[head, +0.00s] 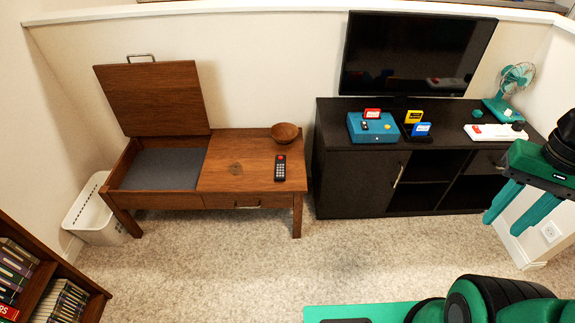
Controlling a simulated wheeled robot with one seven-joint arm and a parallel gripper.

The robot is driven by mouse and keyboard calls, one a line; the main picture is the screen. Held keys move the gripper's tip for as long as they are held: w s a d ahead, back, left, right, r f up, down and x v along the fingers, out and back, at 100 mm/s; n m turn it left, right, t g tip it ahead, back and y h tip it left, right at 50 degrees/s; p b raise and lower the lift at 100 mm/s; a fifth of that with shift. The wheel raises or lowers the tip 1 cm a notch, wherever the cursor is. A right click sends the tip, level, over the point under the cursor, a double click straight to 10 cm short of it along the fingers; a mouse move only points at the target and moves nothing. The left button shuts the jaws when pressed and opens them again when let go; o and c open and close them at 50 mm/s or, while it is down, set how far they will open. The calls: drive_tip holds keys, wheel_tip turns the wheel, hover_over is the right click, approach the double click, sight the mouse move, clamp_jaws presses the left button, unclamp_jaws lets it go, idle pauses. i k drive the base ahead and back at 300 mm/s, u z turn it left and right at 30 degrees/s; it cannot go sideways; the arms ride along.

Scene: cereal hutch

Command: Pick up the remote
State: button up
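A slim black remote (280,169) with a red top end and small buttons lies on the right half of the wooden table (235,175), near its right edge. A small dark object, too small to identify surely, lies on the teal box (357,134) on the black cabinet. My gripper (507,213) hangs at the right edge of the view, in front of the cabinet's right end and far from the remote. Its two teal fingers point down, apart and with nothing between them.
A wooden bowl (284,132) stands just behind the remote. The table's left lid (155,97) is raised over an open compartment. The black cabinet (360,180) bears a television (415,55), colourful small items and a teal fan (512,82). Carpet (220,260) in front is clear.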

sight(280, 170)
drive_tip(key=i, duration=0.9)
drive_tip(key=u, duration=0.1)
